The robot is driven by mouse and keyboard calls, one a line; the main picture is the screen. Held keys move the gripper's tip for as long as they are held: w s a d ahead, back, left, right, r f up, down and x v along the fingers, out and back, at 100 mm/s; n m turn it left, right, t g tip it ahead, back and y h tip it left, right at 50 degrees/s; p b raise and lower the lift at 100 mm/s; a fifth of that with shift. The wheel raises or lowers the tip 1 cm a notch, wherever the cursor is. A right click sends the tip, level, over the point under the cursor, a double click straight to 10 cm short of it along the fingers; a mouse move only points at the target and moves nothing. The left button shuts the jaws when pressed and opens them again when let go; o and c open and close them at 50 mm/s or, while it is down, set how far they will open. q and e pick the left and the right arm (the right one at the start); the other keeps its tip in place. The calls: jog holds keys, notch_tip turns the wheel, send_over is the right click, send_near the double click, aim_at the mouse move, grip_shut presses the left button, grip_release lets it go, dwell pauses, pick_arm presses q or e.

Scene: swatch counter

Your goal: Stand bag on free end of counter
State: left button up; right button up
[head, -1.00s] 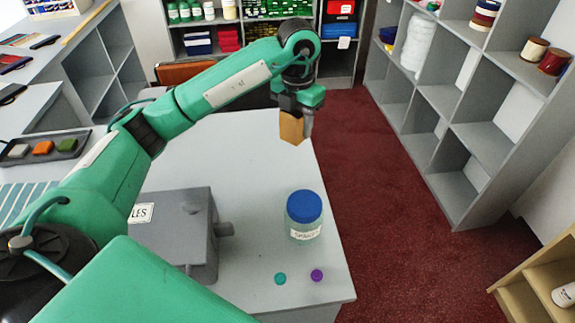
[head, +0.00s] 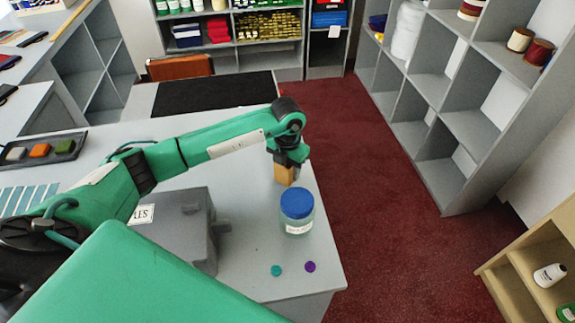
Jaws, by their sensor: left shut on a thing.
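The bag is a small tan block-like packet (head: 284,174) in the head view. My left gripper (head: 289,163) is shut on its top and points down. The bag hangs upright over, or stands on, the far right end of the grey counter (head: 250,245); I cannot tell whether its base touches. It is just behind a clear jar with a blue lid (head: 297,212). My right gripper is not in view.
A grey box (head: 172,225) with a label stands left of the jar. A teal disc (head: 277,270) and a purple disc (head: 310,267) lie near the front edge. A tray of colour blocks (head: 42,148) is at the left. Shelves (head: 450,120) stand right, across red carpet.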

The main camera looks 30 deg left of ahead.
pick_arm(q)
jog(key=shift+f, duration=0.1)
jog(key=shift+f+b, duration=0.15)
jog(key=shift+b, duration=0.15)
jog(key=o, duration=0.9)
jog(key=shift+o, duration=0.2)
